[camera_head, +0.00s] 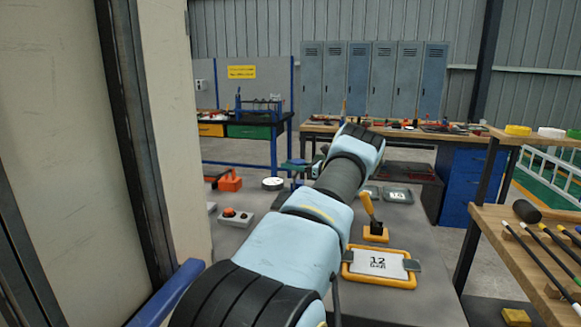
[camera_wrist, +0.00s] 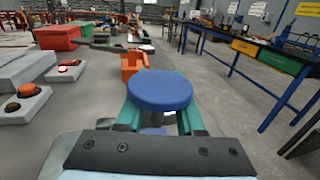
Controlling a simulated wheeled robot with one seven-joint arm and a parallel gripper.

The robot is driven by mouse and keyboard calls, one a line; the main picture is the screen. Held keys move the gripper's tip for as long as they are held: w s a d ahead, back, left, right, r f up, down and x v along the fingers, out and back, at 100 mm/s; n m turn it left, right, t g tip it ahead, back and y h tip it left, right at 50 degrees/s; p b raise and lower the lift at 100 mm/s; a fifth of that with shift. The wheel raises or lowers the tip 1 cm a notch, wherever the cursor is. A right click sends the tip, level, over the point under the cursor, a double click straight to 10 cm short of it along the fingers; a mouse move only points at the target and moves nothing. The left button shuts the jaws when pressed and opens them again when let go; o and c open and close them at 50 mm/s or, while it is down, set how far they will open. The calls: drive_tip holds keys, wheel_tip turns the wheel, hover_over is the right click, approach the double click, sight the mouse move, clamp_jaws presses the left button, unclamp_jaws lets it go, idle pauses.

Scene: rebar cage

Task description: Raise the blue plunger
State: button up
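The blue plunger (camera_wrist: 160,90) shows in the wrist view as a round, flat blue head, right in front of my gripper (camera_wrist: 160,112). My gripper's two teal fingers reach forward below the head, one on each side, with a gap between them. The head covers the fingertips and most of what is beneath it, so I cannot tell whether the fingers touch the plunger. In the head view my gripper (camera_head: 300,165) is small and partly hidden behind my arm, and I cannot make out the plunger there.
An orange block (camera_wrist: 132,64) and a red box (camera_wrist: 57,37) stand beyond the plunger. Grey boxes with a red button (camera_wrist: 27,90) lie at the left.

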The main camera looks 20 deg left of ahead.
drive_tip(key=shift+r, duration=0.25)
drive_tip(key=s+d+b, duration=0.2)
drive_tip(key=d+b, duration=0.2)
drive_tip(key=d, duration=0.6)
drive_tip(key=shift+d+f, duration=0.2)
drive_tip(key=shift+d, duration=0.15)
